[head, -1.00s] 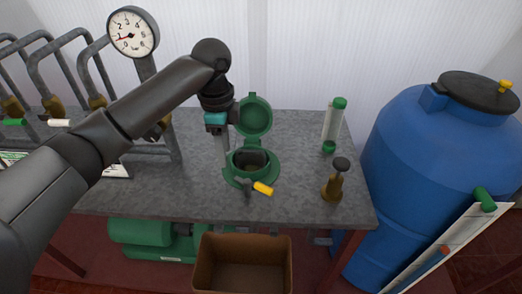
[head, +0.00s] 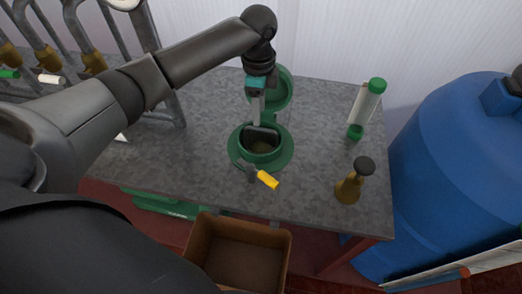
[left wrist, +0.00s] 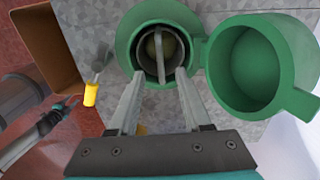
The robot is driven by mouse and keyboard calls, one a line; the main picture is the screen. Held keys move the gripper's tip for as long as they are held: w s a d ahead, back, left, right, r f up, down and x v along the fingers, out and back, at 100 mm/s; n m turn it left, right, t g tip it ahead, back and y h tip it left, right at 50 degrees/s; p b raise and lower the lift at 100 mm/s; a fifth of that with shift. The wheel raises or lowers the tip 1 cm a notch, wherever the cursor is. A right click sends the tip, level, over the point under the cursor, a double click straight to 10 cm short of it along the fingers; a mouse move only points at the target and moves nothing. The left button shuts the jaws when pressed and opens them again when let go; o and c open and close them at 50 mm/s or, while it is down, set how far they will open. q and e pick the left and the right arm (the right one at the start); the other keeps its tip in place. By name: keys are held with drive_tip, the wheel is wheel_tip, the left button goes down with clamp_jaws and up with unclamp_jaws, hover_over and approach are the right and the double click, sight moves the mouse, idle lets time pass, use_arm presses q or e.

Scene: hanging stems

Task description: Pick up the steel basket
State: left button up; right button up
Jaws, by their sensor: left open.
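The steel basket (head: 265,146) sits inside the round green housing (head: 286,157), whose green lid (head: 270,88) stands open at the back. In the left wrist view the basket (left wrist: 151,62) shows as a grey ring with a bar-shaped handle across its mouth. My left gripper (head: 258,122) is open above the housing, pointing down. In the left wrist view its fingertips (left wrist: 161,72) lie to either side of the handle; contact cannot be told. My right gripper (left wrist: 69,105) shows small and dark at the left of that view, apart from the basket; its jaws are unclear.
A yellow-handled valve (head: 267,179) sticks out at the housing's front. A brass fitting (head: 349,187) and a green-capped tube (head: 368,105) stand to the right on the grey bench (head: 205,155). A brown bin (head: 237,262) is below the front edge, a blue barrel (head: 450,180) at right.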

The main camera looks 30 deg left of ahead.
sight(261, 129)
use_arm(q)
drive_tip(key=f, duration=0.4)
drive_tip(key=f+b, duration=0.1)
drive_tip(key=f, duration=0.2)
drive_tip(key=shift+d+f, duration=0.2)
drive_tip(key=shift+f, duration=0.2)
clamp_jaws()
drive_tip(key=shift+w+r, duration=0.1)
idle(1.0)
